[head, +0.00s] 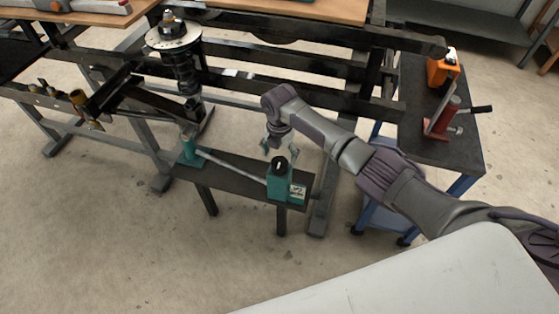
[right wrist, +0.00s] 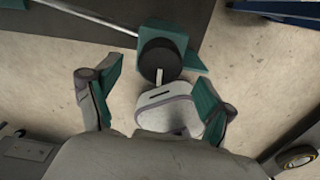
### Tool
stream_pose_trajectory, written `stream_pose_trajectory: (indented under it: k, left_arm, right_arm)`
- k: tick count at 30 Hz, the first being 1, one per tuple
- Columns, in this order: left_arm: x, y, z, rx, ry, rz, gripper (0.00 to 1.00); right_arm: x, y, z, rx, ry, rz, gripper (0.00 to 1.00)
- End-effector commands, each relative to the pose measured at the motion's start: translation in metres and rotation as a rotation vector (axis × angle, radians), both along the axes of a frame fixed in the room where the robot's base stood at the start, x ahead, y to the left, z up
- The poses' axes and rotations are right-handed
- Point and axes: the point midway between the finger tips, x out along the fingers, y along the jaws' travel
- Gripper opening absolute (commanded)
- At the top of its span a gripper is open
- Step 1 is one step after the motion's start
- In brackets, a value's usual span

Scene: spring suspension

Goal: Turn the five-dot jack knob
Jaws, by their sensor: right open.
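A teal jack stands on a small dark bench (head: 240,172) in the head view. Its black round knob (head: 279,163) sits on top of the teal jack body (head: 280,185), which carries a small label; the dots cannot be made out. My right gripper (head: 280,148) is just above the knob with its fingers pointing down. In the right wrist view the knob (right wrist: 158,60) lies ahead of and between the two teal-padded fingers of my right gripper (right wrist: 155,95), which are spread and hold nothing. My left gripper does not show.
A metal rod (head: 232,166) runs from the jack to a teal post (head: 188,150). A coil spring strut (head: 180,60) stands on the black frame behind.

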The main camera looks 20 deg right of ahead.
Motion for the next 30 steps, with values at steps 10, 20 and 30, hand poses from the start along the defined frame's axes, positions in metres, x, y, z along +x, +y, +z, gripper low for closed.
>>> stream_pose_trajectory:
  k: [10,20,30]
  left_arm:
    - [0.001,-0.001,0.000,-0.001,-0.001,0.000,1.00]
    - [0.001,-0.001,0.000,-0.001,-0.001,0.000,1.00]
    - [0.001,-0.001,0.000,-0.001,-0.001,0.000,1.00]
  right_arm:
    - [0.001,-0.001,0.066,0.000,-0.003,0.000,0.82]
    - [0.000,0.000,0.078,0.000,0.000,0.000,0.82]
    - [0.003,0.005,0.081,0.005,-0.013,-0.220,0.82]
